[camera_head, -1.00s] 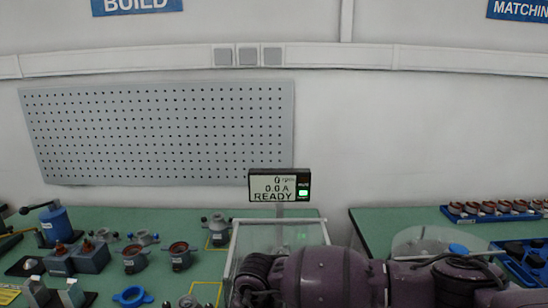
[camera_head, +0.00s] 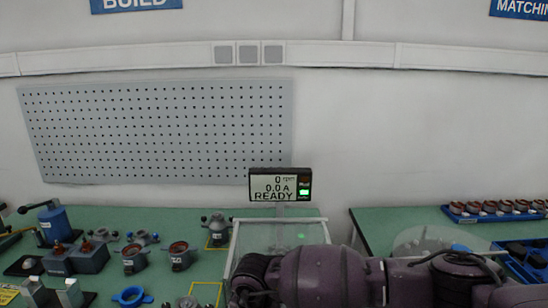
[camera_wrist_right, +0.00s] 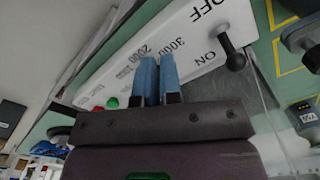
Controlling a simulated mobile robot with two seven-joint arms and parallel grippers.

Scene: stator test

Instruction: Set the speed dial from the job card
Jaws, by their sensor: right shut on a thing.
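The white control panel (camera_wrist_right: 190,40) fills the upper middle of the right wrist view, with printed "OFF", "ON" and several speed numbers, of which 3000 and 2000 are readable. My right gripper (camera_wrist_right: 157,82) has its two blue fingers close together over the panel, beside the numbers. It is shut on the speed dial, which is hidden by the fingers. A black toggle lever (camera_wrist_right: 233,58) stands between "OFF" and "ON". The display (camera_head: 279,186) reads 0 rpm, 0.0 A and READY. I cannot make out the job card. My left gripper is out of view.
A green button (camera_wrist_right: 112,103) and a red button (camera_wrist_right: 97,111) lie left of the fingers. The clear-walled test box (camera_head: 265,235) stands behind my right arm. Several stator parts and a blue ring (camera_head: 132,296) lie on the green left bench (camera_head: 110,218).

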